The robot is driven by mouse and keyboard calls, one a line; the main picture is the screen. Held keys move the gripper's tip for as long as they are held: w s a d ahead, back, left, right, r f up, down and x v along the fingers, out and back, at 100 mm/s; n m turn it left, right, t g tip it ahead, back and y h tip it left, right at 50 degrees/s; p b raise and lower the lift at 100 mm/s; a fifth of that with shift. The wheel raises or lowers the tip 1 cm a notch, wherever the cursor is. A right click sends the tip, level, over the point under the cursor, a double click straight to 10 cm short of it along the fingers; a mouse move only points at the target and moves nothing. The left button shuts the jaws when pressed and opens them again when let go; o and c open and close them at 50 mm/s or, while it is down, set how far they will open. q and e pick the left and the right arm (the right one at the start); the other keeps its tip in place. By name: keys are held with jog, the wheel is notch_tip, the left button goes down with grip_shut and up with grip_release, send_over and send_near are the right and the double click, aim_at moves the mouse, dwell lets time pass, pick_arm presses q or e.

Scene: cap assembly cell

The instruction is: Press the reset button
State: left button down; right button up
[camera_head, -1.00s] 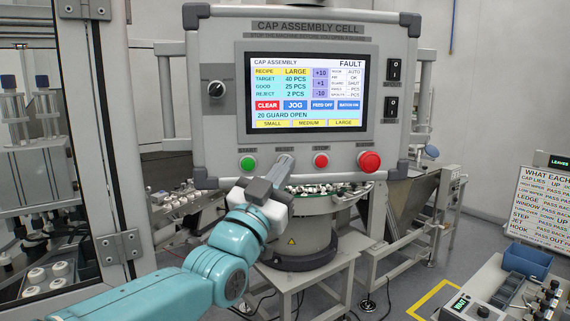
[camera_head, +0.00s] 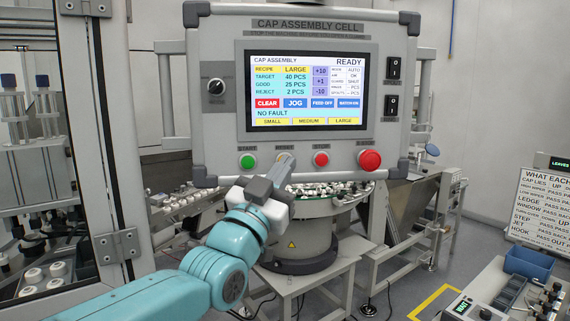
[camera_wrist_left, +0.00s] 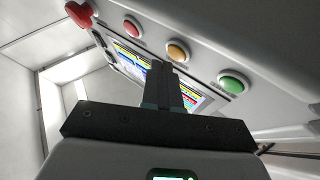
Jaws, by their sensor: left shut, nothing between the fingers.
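The control panel (camera_head: 225,125) has a row of buttons along its lower edge. The amber reset button (camera_wrist_left: 178,50) shows in the wrist view between the green and red buttons. In the head view it (camera_head: 285,157) is mostly hidden behind my fingertips. My left gripper (camera_head: 282,168) is shut and empty, its fingers pointing up at the reset button. In the wrist view the fingertips (camera_wrist_left: 167,68) sit just short of the amber cap; whether they touch it is hard to tell. The screen (camera_head: 305,92) reads READY and NO FAULT. My right gripper is out of view.
The green start button (camera_head: 247,162) is left of reset. A small red stop button (camera_head: 321,160) and a larger red button (camera_head: 370,161) are to the right. A bowl of caps (camera_head: 305,225) stands below the panel.

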pick_arm(q)
jog(key=s+b, duration=0.4)
jog(key=s, duration=0.2)
jog(key=shift+d+b, duration=0.35)
jog(key=shift+d, duration=0.1)
jog(key=shift+w, duration=0.1)
